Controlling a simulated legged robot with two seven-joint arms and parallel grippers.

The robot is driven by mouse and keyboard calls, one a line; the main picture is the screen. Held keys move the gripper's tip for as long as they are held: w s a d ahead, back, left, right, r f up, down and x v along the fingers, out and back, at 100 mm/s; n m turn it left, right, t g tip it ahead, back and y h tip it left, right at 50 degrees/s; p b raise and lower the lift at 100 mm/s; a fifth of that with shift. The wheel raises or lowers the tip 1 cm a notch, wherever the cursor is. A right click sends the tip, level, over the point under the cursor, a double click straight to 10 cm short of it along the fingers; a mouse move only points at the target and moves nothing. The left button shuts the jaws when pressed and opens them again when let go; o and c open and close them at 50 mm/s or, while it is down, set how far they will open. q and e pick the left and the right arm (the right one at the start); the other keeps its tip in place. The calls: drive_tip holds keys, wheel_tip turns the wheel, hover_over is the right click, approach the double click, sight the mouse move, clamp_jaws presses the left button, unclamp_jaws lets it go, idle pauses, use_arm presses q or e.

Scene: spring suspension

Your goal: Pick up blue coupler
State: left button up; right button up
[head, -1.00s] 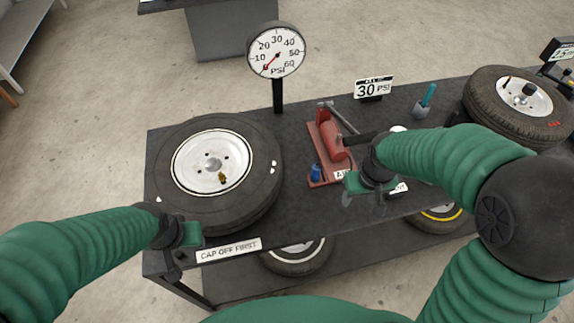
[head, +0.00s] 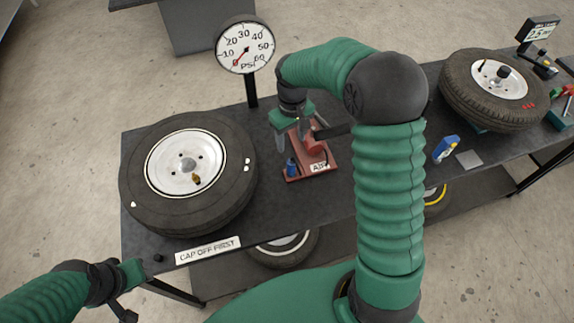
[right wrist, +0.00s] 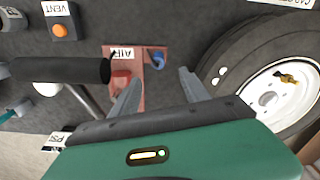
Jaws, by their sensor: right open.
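The blue coupler (head: 291,167) stands at the left front corner of the red base of the air pump (head: 318,160). In the right wrist view, the coupler (right wrist: 157,59) lies just beyond and between my finger tips. My right gripper (head: 292,143) is open and empty, pointing down above the pump's left side. Its two fingers also show apart in the right wrist view (right wrist: 160,76). It hides part of the red pump. My left gripper (head: 128,292) is off the table's front left corner, and its jaws are not clear.
A big tyre (head: 233,203) lies left of the pump, with a pressure gauge (head: 245,47) behind. A second tyre (head: 462,100) is at the right. A black pump handle (right wrist: 75,69) crosses close to my right fingers. A blue and white tool (head: 446,149) lies right of my arm.

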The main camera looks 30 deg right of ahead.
sight(291, 167)
drive_tip(key=f+p, duration=0.1)
drive_tip(key=f, duration=0.4)
drive_tip(key=f+p, duration=0.1)
drive_tip(key=f, duration=0.5)
drive_tip(key=f+p, duration=0.1)
drive_tip(key=f, duration=0.4)
drive_tip(key=shift+w+d+f, duration=0.15)
drive_tip(key=shift+w+d, duration=0.15)
drive_tip(key=shift+d, duration=0.05)
drive_tip(key=shift+w+f, duration=0.1)
drive_tip(key=shift+f, duration=0.15)
clamp_jaws()
